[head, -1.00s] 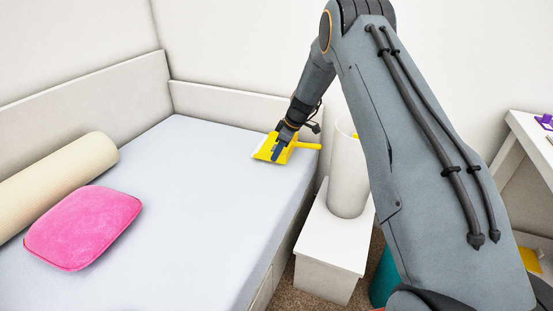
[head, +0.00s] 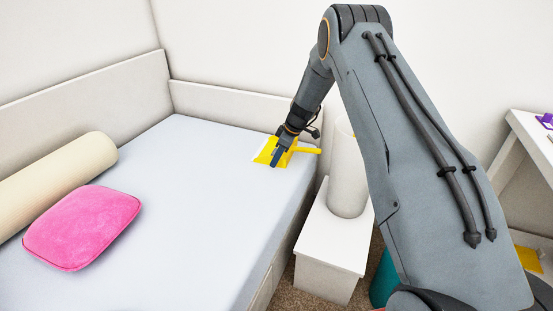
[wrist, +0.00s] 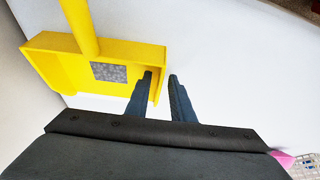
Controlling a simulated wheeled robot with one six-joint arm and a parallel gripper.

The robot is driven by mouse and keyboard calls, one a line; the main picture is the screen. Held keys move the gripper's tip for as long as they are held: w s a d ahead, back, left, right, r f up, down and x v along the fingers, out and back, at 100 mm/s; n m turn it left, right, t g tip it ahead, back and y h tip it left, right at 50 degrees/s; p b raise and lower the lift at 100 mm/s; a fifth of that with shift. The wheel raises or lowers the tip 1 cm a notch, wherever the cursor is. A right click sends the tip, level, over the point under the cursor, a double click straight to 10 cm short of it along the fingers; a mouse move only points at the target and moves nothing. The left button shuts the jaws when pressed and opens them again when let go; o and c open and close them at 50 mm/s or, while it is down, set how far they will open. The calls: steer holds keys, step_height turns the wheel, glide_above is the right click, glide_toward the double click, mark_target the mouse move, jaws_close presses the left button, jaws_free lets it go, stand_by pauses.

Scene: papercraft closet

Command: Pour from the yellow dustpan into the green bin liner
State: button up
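The yellow dustpan (head: 268,152) lies on the bed near its far right corner, with its handle pointing right. In the wrist view the dustpan (wrist: 98,43) holds a grey speckled patch (wrist: 110,72). My gripper (head: 275,164) is over the dustpan. In the wrist view my gripper (wrist: 161,76) has its fingers apart, one on each side of the pan's side wall, with a gap showing. I cannot make out a green bin liner for certain; a teal object (head: 382,278) on the floor is mostly hidden by my arm.
A white cylinder (head: 347,185) stands on a white bedside stand (head: 328,245) right of the bed (head: 190,210). A pink cushion (head: 82,228) and a cream bolster (head: 60,180) lie at the left. Low panels edge the bed's back. A white desk (head: 535,145) is at the right.

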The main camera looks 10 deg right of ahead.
steer(key=s+v, duration=0.1)
steer(key=v, duration=0.6)
steer(key=s+a+r+m+g+h, duration=0.15)
steer(key=s+a+r, duration=0.25)
steer(key=s+r, duration=0.55)
steer(key=s+a+r+m+y, duration=0.1)
steer(key=s+a+r+m, duration=0.3)
steer(key=s+r, duration=0.55)
steer(key=s+r+m+h, duration=0.2)
steer(key=s+m+h, duration=0.15)
steer(key=s, duration=2.45)
steer(key=d+r+m+p, duration=0.3)
steer(key=d+r+p, duration=0.5)
steer(key=p, duration=0.9)
steer(key=shift+s+d+g, duration=0.25)
steer(key=shift+d+g, duration=0.1)
steer(key=shift+d, duration=0.2)
steer(key=shift+r, duration=0.1)
